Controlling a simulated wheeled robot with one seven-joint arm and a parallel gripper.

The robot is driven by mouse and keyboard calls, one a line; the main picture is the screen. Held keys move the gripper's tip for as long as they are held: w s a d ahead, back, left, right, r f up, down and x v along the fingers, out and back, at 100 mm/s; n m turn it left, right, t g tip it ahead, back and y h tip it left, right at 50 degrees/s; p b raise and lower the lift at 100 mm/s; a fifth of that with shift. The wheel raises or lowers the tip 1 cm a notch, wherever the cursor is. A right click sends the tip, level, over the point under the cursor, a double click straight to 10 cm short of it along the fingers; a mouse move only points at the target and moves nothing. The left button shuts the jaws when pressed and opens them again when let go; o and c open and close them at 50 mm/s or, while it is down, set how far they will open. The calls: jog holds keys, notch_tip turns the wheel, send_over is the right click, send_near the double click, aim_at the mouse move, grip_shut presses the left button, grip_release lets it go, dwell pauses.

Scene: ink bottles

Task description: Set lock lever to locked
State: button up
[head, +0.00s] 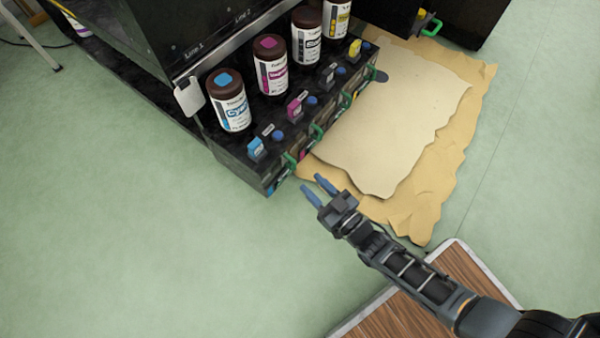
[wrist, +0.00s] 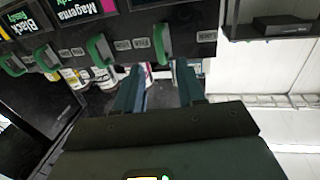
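A row of green lock levers sits on the front of the ink unit (head: 240,163). The nearest green lever (head: 290,161) is below the cyan bottle (head: 229,100). In the wrist view a green lever (wrist: 163,43) shows just beyond my fingertips, roughly in line with the gap between them, with small grey labels on either side that are too small to read. My gripper (head: 312,182) is open and empty, in front of the unit's near corner. Its two blue fingers also show apart in the wrist view (wrist: 160,78). I see no contact with the lever.
Magenta (head: 270,62), black (head: 306,38) and yellow (head: 336,18) bottles stand behind the cyan one. More green levers (wrist: 100,50) line the front. Brown paper (head: 430,205) lies on the floor at right. A wood-topped surface (head: 400,318) is below my arm. Floor at left is clear.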

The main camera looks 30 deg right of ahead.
aim_at(295, 167)
jog(key=w, duration=0.2)
jog(key=w+b, duration=0.1)
jog(key=w, duration=0.3)
jog(key=shift+a, duration=0.35)
grip_shut()
dwell(0.3)
